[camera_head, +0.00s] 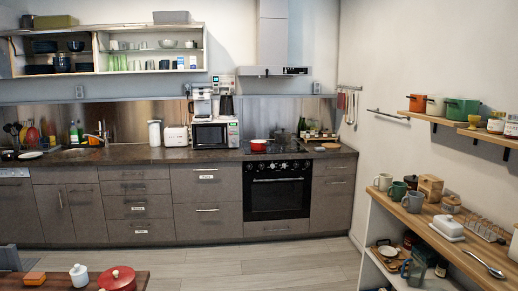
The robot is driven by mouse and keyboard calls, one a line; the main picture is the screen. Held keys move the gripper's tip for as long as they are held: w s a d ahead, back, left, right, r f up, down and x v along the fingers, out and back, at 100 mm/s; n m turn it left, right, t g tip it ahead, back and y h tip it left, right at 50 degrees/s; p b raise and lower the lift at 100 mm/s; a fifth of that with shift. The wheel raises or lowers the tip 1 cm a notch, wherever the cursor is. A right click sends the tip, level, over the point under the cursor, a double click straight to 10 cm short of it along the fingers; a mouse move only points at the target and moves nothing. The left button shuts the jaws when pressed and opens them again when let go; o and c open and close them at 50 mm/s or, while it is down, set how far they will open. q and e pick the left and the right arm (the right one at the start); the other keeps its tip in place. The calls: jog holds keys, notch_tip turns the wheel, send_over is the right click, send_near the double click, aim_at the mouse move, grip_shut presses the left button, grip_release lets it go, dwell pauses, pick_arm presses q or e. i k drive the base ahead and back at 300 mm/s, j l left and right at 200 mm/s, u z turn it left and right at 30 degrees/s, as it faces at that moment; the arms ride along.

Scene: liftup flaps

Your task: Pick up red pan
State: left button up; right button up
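A small red pan (258,145) sits on the left part of the black stovetop (284,154), across the room. Its handle is too small to make out. A second red vessel, a lidded red pot (117,280), stands on the wooden table at the bottom left and is cut by the lower picture edge. Neither of my grippers is in view.
Open floor (250,268) lies before the grey cabinets and the black oven (277,191). The near wooden table (55,281) also holds a white jar (79,276). A wooden-topped shelf unit (452,247) with mugs lines the right. An orange-red pot (417,103) stands on the wall shelf.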

aim_at(257, 145)
jog(key=i+z, duration=0.45)
jog(key=i, duration=2.3)
jog(key=i+u, duration=0.1)
jog(key=i, duration=0.55)
jog(key=i+l+u, duration=0.1)
jog(key=i, duration=0.5)
jog(key=i+l+u, duration=0.1)
jog(key=i, duration=0.55)
jog(key=i+l+u, duration=0.1)
jog(key=i+l, duration=0.15)
jog(key=i, duration=0.35)
jog(key=i+l+u, duration=0.25)
jog(key=i, duration=0.25)
